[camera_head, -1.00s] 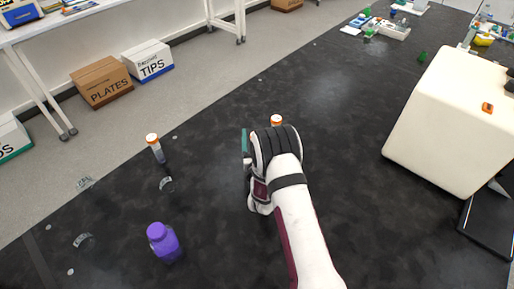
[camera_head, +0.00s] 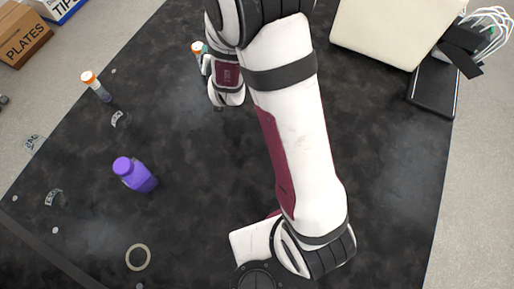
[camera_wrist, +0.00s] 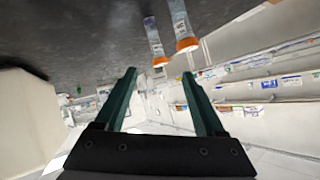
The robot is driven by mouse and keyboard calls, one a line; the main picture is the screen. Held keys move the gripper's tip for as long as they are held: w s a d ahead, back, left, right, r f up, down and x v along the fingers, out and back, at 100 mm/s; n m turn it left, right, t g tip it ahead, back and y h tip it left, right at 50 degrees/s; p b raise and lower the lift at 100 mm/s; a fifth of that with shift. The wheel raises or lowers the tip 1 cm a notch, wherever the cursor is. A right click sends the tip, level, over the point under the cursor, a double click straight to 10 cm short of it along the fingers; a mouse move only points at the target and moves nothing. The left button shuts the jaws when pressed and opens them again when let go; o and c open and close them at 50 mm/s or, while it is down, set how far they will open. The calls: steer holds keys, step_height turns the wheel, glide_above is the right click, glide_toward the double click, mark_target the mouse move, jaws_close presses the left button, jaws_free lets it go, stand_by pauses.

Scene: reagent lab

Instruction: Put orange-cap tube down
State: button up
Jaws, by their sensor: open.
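Two tubes with orange caps stand on the dark bench. In the head view one tube (camera_head: 96,87) is at the left, and the other (camera_head: 198,50) is just left of my gripper, partly hidden by it. In the wrist view, which is upside down, the larger tube (camera_wrist: 179,22) is right of centre and the smaller one (camera_wrist: 154,37) is beside it. My gripper (camera_wrist: 159,72) has its two teal fingers spread apart with nothing between them. In the head view my arm hides most of the gripper.
A purple-capped bottle (camera_head: 136,175) stands at left centre, with a tape ring (camera_head: 138,257) nearer. A large cream machine (camera_head: 390,28) stands at the upper right, with a black flat device (camera_head: 434,88) beside it. The bench around the bottle is mostly clear.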

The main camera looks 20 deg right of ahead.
steer(key=s+r+g+y, duration=0.1)
steer(key=s+g, duration=0.3)
steer(key=s, duration=0.7)
steer(key=s+a+r+g+y, duration=0.1)
steer(key=s+r+g, duration=0.3)
steer(key=s, duration=0.8)
steer(key=s+r+g+y, duration=0.1)
steer(key=s+r+g, duration=0.2)
steer(key=s, duration=0.9)
steer(key=shift+a+r+g, duration=0.25)
steer(key=shift+a+g, duration=0.05)
steer(key=shift+g, duration=0.3)
steer(key=shift+w, duration=0.1)
